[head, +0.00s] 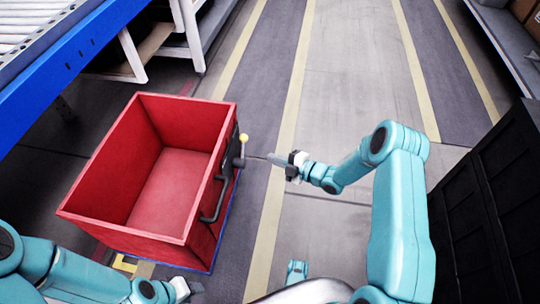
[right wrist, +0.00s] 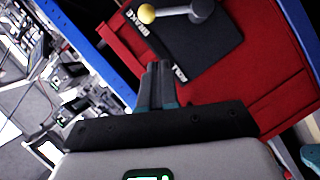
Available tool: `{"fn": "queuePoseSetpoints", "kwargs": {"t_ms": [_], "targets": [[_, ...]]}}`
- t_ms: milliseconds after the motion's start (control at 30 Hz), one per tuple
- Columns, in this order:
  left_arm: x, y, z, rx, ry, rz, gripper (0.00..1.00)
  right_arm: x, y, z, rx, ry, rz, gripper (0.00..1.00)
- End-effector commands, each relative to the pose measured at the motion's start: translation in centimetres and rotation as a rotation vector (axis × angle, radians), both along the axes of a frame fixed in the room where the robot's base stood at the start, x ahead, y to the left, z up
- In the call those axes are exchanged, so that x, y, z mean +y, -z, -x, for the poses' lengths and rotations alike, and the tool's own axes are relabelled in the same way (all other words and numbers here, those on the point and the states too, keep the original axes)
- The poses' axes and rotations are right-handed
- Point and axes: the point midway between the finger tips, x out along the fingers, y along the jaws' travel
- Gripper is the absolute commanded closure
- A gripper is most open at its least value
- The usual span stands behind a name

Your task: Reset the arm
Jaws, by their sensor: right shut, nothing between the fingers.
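My right arm reaches in from the right in the head view. Its gripper (head: 271,157) is shut and empty, pointing left, near a short brake lever (head: 241,151) with a yellow knob (head: 244,138). In the right wrist view the shut fingers (right wrist: 157,80) stand in front of a black plate (right wrist: 190,45) lettered "BRAKE". The lever's yellow knob (right wrist: 147,13) lies beyond the fingertips, apart from them. My left arm is at the lower left of the head view. Its gripper (head: 182,289) is partly cut off, and its fingers do not show clearly.
An empty red open-topped bin (head: 168,188) stands on the floor, with a dark handle (head: 216,200) on its right side. A blue-edged roller conveyor (head: 60,75) is at the upper left. A black crate (head: 490,210) stands at the right. The striped floor between is clear.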

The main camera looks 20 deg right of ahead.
Motion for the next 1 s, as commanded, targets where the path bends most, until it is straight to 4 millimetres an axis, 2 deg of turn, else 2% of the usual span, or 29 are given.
{"fn": "queuePoseSetpoints", "kwargs": {"t_ms": [533,667,733,800,867,967,1000], "targets": [[0.0,0.0,0.0,0.000,0.000,0.000,0.60,0.3,-0.1,0.1,-0.003,-0.007,0.000,1.00],[0.0,0.0,0.0,0.000,0.000,0.000,0.60,2.9,-2.1,-1.0,-0.038,-0.061,0.009,1.00],[0.0,0.0,0.0,0.000,0.000,0.000,0.60,5.9,-3.7,-0.7,-0.029,-0.097,-0.013,1.00],[0.0,0.0,0.0,0.000,0.000,0.000,0.60,9.1,-4.3,0.4,0.085,-0.065,-0.066,1.00],[0.0,0.0,0.0,0.000,0.000,0.000,0.60,10.8,-3.5,1.9,0.253,0.007,-0.135,1.00],[0.0,0.0,0.0,0.000,0.000,0.000,0.60,12.4,-1.4,6.0,0.585,0.174,-0.259,1.00],[0.0,0.0,0.0,0.000,0.000,0.000,0.60,12.7,-0.3,8.2,0.729,0.258,-0.310,1.00]]}}
